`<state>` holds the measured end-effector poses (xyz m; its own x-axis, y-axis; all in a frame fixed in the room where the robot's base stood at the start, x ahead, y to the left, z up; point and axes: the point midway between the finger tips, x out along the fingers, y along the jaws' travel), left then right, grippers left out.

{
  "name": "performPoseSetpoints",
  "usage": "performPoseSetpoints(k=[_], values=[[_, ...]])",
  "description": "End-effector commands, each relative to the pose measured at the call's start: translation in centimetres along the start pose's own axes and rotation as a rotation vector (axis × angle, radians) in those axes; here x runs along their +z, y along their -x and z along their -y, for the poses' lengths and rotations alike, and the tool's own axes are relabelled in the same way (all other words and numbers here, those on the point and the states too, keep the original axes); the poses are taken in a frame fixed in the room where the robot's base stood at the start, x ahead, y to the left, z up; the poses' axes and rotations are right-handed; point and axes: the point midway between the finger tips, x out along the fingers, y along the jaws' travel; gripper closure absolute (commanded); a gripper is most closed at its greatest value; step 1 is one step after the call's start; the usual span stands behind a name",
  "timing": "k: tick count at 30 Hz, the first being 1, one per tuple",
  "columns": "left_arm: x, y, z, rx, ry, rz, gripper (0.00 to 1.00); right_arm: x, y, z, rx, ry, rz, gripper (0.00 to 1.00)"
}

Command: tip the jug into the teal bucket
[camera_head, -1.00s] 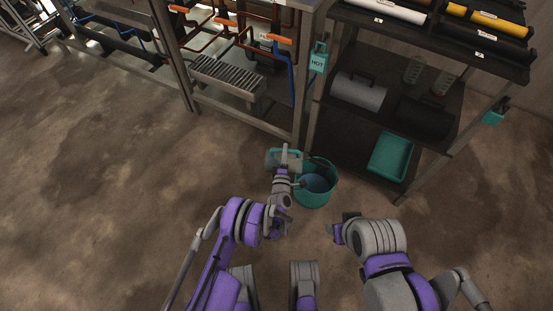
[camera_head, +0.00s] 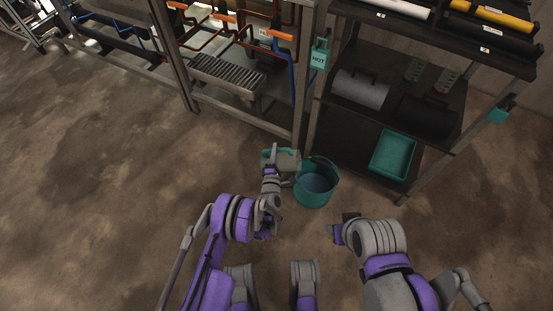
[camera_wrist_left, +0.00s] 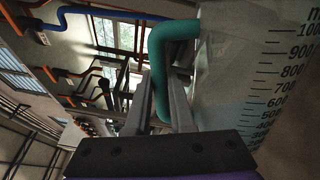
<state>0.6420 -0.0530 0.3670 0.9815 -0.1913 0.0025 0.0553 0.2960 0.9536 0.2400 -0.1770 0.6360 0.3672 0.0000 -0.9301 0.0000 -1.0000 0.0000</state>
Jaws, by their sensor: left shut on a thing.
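The jug (camera_head: 289,160) is a clear, graduated vessel with a teal handle (camera_wrist_left: 172,40). My left gripper (camera_wrist_left: 163,100) is shut on that handle, and the jug's scale fills the right of the left wrist view. In the head view the jug is just left of the teal bucket's rim, partly behind my left gripper (camera_head: 272,165). Its exact tilt and how much it holds are unclear. The teal bucket (camera_head: 316,200) stands upright on the floor with bluish liquid inside. My right gripper (camera_head: 338,231) is in front of the bucket, empty; its jaws are not clear.
A dark shelf rack (camera_head: 440,140) stands behind and right of the bucket, with a teal tray (camera_head: 393,156) on its lowest shelf. A metal frame with pipes (camera_head: 232,95) and a grate is behind the jug. The floor at left is clear.

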Motion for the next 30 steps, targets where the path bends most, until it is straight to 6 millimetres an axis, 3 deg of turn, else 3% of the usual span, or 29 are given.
performPoseSetpoints(k=[11,24,30], values=[[-0.4,0.0,0.0,0.0,0.037,0.0,1.0,0.0,0.1,0.0,0.0,0.0,0.0,0.5],[-4.1,0.0,-0.1,0.001,0.435,-0.001,1.0,0.0,0.1,0.0,0.0,0.0,0.0,0.5],[-4.7,0.0,-0.1,0.0,0.51,-0.001,1.0,0.0,0.1,0.0,0.0,0.0,0.0,0.5]])
